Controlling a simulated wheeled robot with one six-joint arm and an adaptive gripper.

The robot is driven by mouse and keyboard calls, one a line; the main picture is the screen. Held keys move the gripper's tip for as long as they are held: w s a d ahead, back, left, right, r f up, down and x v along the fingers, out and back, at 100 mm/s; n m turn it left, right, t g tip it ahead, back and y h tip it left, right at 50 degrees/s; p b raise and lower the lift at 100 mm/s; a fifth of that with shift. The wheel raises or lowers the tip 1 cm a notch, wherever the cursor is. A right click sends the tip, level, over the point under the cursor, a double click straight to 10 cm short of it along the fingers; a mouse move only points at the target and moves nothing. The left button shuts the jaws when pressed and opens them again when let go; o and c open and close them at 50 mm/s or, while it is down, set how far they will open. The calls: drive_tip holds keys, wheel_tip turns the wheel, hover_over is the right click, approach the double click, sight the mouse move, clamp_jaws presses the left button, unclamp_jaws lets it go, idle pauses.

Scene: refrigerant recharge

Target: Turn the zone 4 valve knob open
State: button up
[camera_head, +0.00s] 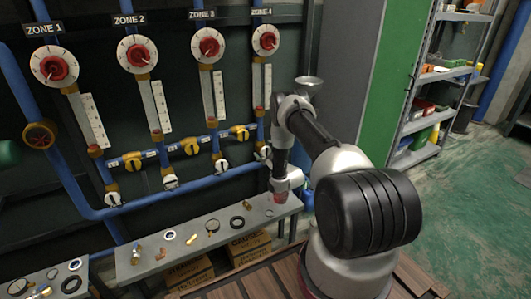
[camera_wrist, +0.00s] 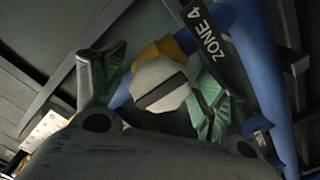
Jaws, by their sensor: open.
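The zone 4 valve knob (camera_wrist: 163,84) is white and faceted with a dark slot across its face. It fills the middle of the wrist view, in front of a yellow fitting (camera_wrist: 160,52) and a blue pipe. A dark label (camera_wrist: 205,45) reading ZONE 4 is beside it. My gripper (camera_wrist: 160,80) is open, with one greenish fingertip on each side of the knob. I cannot tell whether either finger touches it. In the head view my arm largely hides this knob and the gripper.
White knobs for zone 1 (camera_head: 113,198), zone 2 (camera_head: 170,181) and zone 3 (camera_head: 221,165) are left of my arm. Red-centred dials, including zone 4's (camera_head: 267,40), are above. A grey bench (camera_head: 205,262) with small parts stands below. Open floor is at right.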

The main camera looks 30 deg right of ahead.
drive_tip(key=s, duration=1.2)
drive_tip(key=shift+d, duration=0.25)
